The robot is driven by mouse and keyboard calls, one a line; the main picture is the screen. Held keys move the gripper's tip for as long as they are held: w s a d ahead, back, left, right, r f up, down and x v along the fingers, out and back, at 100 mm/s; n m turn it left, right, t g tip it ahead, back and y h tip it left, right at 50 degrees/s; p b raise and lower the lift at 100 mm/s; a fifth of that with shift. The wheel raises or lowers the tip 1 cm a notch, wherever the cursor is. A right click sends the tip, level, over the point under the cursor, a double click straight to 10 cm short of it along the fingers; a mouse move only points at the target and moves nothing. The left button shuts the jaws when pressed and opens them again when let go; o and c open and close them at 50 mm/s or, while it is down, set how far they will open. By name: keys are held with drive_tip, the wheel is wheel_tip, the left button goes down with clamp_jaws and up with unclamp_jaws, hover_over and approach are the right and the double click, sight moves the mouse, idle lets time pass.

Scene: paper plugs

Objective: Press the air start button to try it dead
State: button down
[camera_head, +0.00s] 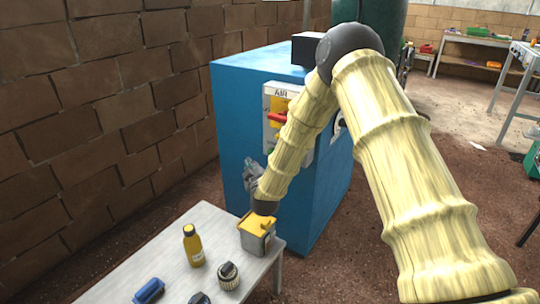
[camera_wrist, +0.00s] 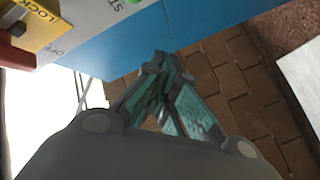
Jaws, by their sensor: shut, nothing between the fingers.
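The white air panel (camera_head: 276,101), marked AIR, is on the front of the blue cabinet (camera_head: 233,110). A red handle (camera_head: 277,122) on a yellow plate shows on it, partly covered by my arm. In the wrist view the panel (camera_wrist: 88,18) is at the top left, with the yellow LOCK plate (camera_wrist: 42,26) and the red handle (camera_wrist: 14,58). A small green piece (camera_wrist: 134,2) beside cut-off lettering is at the top edge; I cannot tell if it is the start button. My gripper (camera_head: 251,166) is shut and empty, below the panel near the cabinet front. Its fingers (camera_wrist: 160,62) meet in the wrist view.
A grey table (camera_head: 165,248) below holds a yellow-topped grey box (camera_head: 256,238), a yellow bottle (camera_head: 193,246), a round jar (camera_head: 228,276) and a blue item (camera_head: 149,291). A brick wall (camera_head: 95,120) is left of the cabinet. A black box (camera_head: 305,48) stands on the cabinet.

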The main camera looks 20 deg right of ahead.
drive_tip(key=w+d, duration=0.4)
drive_tip(key=d, duration=0.1)
drive_tip(key=shift+w+d+b, duration=0.2)
drive_tip(key=shift+d+b, duration=0.15)
drive_tip(key=shift+b, duration=0.05)
drive_tip(key=shift+w+d, duration=0.1)
idle(1.3)
drive_tip(key=shift+w+d, duration=0.15)
drive_tip(key=shift+w+d, duration=0.3)
drive_tip(key=shift+d, duration=0.15)
idle(1.2)
idle(0.3)
drive_tip(key=shift+s+a+p, duration=0.35)
drive_tip(key=shift+s+a, duration=0.25)
drive_tip(key=shift+a, duration=0.15)
drive_tip(key=shift+a, duration=0.1)
drive_tip(key=shift+s+a+p, duration=0.25)
drive_tip(key=shift+s+a, duration=0.55)
drive_tip(key=shift+a, duration=0.15)
drive_tip(key=shift+s+a+p, duration=0.25)
drive_tip(key=shift+s+a, duration=0.5)
drive_tip(key=shift+a, duration=0.2)
